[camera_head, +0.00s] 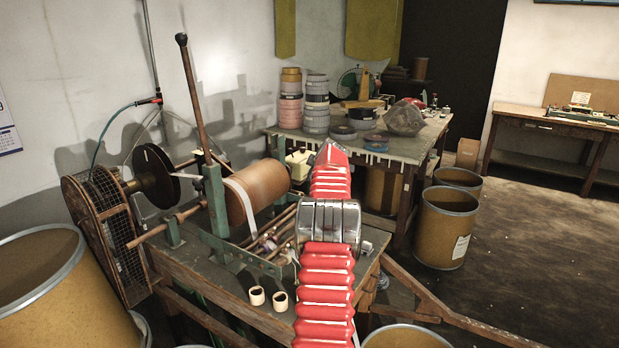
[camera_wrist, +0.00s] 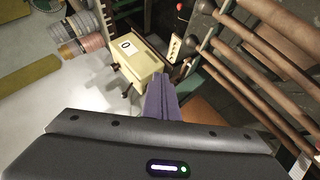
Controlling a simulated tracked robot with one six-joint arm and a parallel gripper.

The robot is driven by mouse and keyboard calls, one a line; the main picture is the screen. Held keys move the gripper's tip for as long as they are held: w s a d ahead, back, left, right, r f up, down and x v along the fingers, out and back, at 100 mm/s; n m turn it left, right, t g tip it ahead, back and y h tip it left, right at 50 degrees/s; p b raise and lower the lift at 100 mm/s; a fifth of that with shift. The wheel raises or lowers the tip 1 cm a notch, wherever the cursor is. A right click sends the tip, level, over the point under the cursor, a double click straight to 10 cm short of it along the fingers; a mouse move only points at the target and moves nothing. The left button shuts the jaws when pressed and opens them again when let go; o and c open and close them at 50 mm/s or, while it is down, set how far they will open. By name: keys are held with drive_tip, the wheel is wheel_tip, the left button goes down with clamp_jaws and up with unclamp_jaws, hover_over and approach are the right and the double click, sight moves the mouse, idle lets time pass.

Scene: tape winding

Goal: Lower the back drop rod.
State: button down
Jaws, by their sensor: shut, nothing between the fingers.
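A tall wooden rod with a black knob (camera_head: 192,95) stands nearly upright, tilted a little, at the back left of the winding machine. Several brown rods (camera_wrist: 270,50) cross the right of the wrist view; I cannot tell which of the rods is the back drop rod. My red arm reaches over the machine in the head view and hides part of it. My gripper's purple fingers (camera_wrist: 162,98) are together and empty in the wrist view, apart from the rods. A cream box (camera_wrist: 138,62) lies beyond the fingertips.
A brown drum (camera_head: 262,188) with white tape sits on the machine table. A caged wheel (camera_head: 105,235) stands at its left. Two small cream rings (camera_head: 268,298) lie in front. Large barrels (camera_head: 446,228) stand right and left. A back table (camera_head: 405,148) holds tape rolls.

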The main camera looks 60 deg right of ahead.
drive_tip(key=r, duration=0.1)
drive_tip(key=s+a+r, duration=0.1)
drive_tip(key=s+r, duration=0.1)
drive_tip(key=shift+s+a, duration=0.2)
drive_tip(key=shift+a, duration=0.05)
idle(0.7)
